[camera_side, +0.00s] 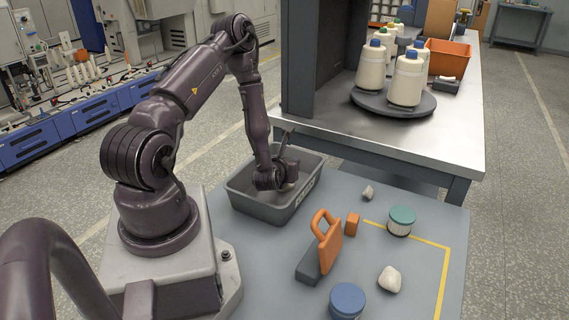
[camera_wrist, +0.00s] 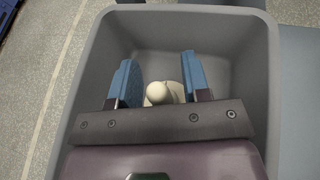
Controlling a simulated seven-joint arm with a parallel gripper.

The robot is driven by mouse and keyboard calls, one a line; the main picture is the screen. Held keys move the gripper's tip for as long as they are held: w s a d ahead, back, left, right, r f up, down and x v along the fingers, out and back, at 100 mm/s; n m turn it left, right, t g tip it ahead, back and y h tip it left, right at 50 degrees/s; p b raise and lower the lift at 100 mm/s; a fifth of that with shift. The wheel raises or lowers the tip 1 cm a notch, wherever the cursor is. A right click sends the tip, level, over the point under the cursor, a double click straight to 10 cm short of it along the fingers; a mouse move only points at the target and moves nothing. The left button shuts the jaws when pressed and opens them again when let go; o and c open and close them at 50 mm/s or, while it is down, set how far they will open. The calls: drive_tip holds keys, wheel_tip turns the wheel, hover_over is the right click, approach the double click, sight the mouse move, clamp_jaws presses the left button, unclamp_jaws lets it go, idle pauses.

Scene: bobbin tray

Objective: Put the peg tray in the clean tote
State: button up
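The grey tote (camera_side: 298,204) stands on the table beside my arm, with lettering too small to read on its side. My gripper (camera_side: 287,184) is down inside the tote; its fingertips are hard to make out in the side view. In the wrist view, my gripper (camera_wrist: 158,68) has its two blue fingers spread wide. A cream piece with a round knob (camera_wrist: 157,92) and a pale flat base sits between them, with gaps on both sides. It appears to be on the tote floor; I cannot tell whether it is the peg tray. My gripper partly hides it.
An orange handled plate (camera_side: 330,245) stands by a dark block (camera_side: 308,266). An orange block (camera_side: 352,223), teal-lidded jar (camera_side: 401,222), blue-lidded jar (camera_side: 347,302) and pale lumps (camera_side: 390,280) (camera_side: 368,192) are nearby. Behind is a bench with thread cones on a turntable (camera_side: 385,104).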

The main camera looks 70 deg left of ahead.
drive_tip(key=shift+r, duration=0.15)
drive_tip(key=v, duration=0.7)
drive_tip(key=shift+w+d+r, duration=0.1)
drive_tip(key=shift+d+r, duration=0.1)
drive_tip(key=shift+r, duration=0.05)
drive_tip(key=w+d+r+m+t+h, duration=0.2)
drive_tip(key=w+d+r+m+h, duration=0.4)
drive_tip(key=m, duration=0.6)
drive_tip(key=w+d+r+m+t+h, duration=0.15)
drive_tip(key=w+d+r+m, duration=0.25)
drive_tip(key=r+m, duration=0.6)
drive_tip(key=s+d+r+m+g+h, duration=0.2)
drive_tip(key=s+d+r+m, duration=0.3)
drive_tip(key=m, duration=0.8)
drive_tip(key=s+d+r+m+g+h, duration=0.2)
drive_tip(key=s+d+r+m, duration=0.4)
drive_tip(key=s+m, duration=0.5)
drive_tip(key=shift+r+m+g, duration=0.25)
drive_tip(key=shift+m+g, duration=0.1)
drive_tip(key=shift+m, duration=0.65)
